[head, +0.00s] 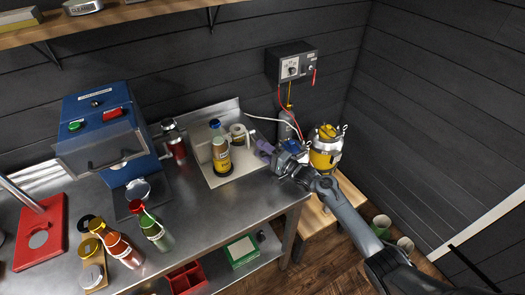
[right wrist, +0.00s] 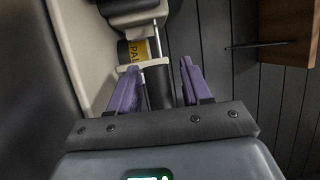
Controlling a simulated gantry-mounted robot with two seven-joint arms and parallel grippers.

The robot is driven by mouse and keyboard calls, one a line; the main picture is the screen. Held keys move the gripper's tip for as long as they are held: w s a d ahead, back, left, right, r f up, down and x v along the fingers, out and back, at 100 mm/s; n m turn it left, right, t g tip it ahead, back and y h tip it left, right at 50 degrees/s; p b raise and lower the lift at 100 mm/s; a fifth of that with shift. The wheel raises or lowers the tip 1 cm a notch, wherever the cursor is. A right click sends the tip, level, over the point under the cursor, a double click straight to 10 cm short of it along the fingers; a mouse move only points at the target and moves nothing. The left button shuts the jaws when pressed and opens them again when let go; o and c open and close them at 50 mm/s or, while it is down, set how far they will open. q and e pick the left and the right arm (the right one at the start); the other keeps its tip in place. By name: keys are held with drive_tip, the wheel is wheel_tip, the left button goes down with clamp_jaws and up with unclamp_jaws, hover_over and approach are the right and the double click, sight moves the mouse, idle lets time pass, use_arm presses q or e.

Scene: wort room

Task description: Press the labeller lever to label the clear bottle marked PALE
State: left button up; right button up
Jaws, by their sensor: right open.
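The labeller (head: 240,172) is a pale unit at the back of the steel bench, with a white roll (head: 238,131) at its upper right. A bottle with a yellow label (head: 222,160) stands at it; its lettering is too small to read in the head view. In the right wrist view a yellow label (right wrist: 139,50) shows the letters "PAL", partly hidden. My right gripper (head: 261,148) is just right of the labeller, its purple fingers open. In the wrist view a dark bar, seemingly the lever grip (right wrist: 158,92), lies between the fingers (right wrist: 160,65). Contact cannot be told. My left gripper is out of view.
A blue machine (head: 102,123) stands left of the labeller. A yellow-banded vessel (head: 325,155) stands on a wooden stand right of my right gripper, with a wall control box (head: 291,64) above.

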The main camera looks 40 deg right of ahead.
drive_tip(key=shift+w, duration=0.1)
drive_tip(key=shift+c, duration=0.5)
clamp_jaws()
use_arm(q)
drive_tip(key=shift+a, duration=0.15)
use_arm(e)
drive_tip(key=shift+r, duration=0.1)
